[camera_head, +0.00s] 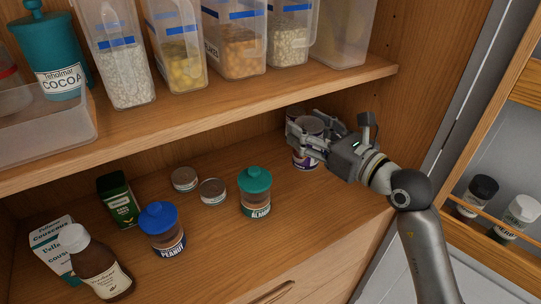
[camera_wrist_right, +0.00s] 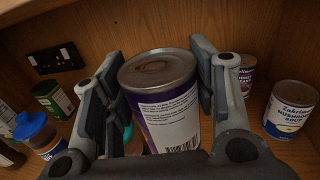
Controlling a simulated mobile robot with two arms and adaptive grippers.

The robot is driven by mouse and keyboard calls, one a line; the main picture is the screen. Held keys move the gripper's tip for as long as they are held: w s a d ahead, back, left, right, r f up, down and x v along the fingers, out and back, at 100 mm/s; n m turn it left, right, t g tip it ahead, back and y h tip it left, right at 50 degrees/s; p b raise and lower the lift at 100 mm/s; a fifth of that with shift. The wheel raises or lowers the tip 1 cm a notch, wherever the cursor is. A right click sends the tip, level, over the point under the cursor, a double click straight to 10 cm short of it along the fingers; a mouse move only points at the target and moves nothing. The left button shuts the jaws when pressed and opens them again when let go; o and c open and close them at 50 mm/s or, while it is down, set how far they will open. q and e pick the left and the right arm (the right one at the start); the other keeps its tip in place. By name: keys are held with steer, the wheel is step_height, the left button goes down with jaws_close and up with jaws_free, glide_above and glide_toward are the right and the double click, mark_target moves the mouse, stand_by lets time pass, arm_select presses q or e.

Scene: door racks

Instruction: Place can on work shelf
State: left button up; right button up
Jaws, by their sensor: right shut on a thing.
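A purple-labelled can (camera_head: 306,160) with a metal lid is at the right end of the lower wooden shelf (camera_head: 310,210). My right gripper (camera_head: 308,137) has its fingers on either side of the can, shut on it. In the right wrist view the can (camera_wrist_right: 165,105) stands upright between the two fingers (camera_wrist_right: 160,95), its barcode side facing the camera. I cannot tell whether its base touches the shelf. My left gripper is not in view.
Two soup cans (camera_wrist_right: 290,108) (camera_wrist_right: 247,72) stand close right of the held can in the wrist view. Left along the shelf are an almond jar (camera_head: 255,192), a peanut jar (camera_head: 162,230) and flat tins (camera_head: 213,191). The upper shelf (camera_head: 220,112) overhangs; the front right is clear.

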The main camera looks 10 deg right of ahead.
steer(key=shift+w+a+f, duration=0.1)
steer(key=shift+w+a, duration=0.1)
steer(key=shift+w, duration=0.7)
steer(key=w+f, duration=0.4)
steer(key=w+a+f, duration=0.1)
steer(key=w+f, duration=0.3)
steer(key=w+f+b, duration=0.1)
steer(key=w+f, duration=0.3)
steer(key=shift+w+a+f, duration=0.1)
steer(key=shift+a+f, duration=0.05)
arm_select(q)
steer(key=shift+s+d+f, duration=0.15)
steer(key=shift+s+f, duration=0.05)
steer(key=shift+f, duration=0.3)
arm_select(e)
steer(key=shift+f, duration=0.1)
